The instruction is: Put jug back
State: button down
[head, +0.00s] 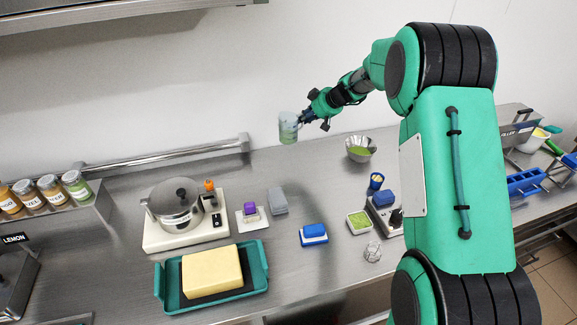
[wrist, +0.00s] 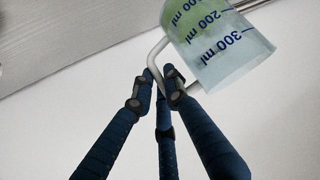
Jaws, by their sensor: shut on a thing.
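The jug (head: 288,127) is a clear measuring jug with a greenish tint, held up in the air above the back of the steel counter. In the wrist view the jug (wrist: 218,40) shows dark millilitre marks, with 300 ml the easiest to read, and looks green inside toward the top of the picture. My gripper (head: 304,117) is shut on the jug's pale handle; in the wrist view the blue fingers of my gripper (wrist: 162,82) close around that handle. The jug's far end is cut off in the wrist view.
On the counter (head: 300,194) below stand a pot (head: 175,203) on a white base, a teal tray (head: 258,262) with a yellow block, and a metal bowl (head: 361,147) with green contents. A rail (head: 170,158) runs along the wall at left. Bare counter lies beneath the jug.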

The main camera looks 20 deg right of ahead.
notch_tip(320, 180, down, 4)
jog(key=shift+r, duration=0.2)
dwell(0.3)
jog(key=shift+f+b, duration=0.4)
jog(key=shift+f, duration=2.15)
jog(key=shift+f+b, duration=0.4)
jog(key=shift+f, duration=2.1)
jog(key=shift+f+b, duration=0.15)
jog(key=shift+b, duration=0.15)
jog(key=c, duration=1.9)
grip_release()
jog(key=shift+o, duration=0.8)
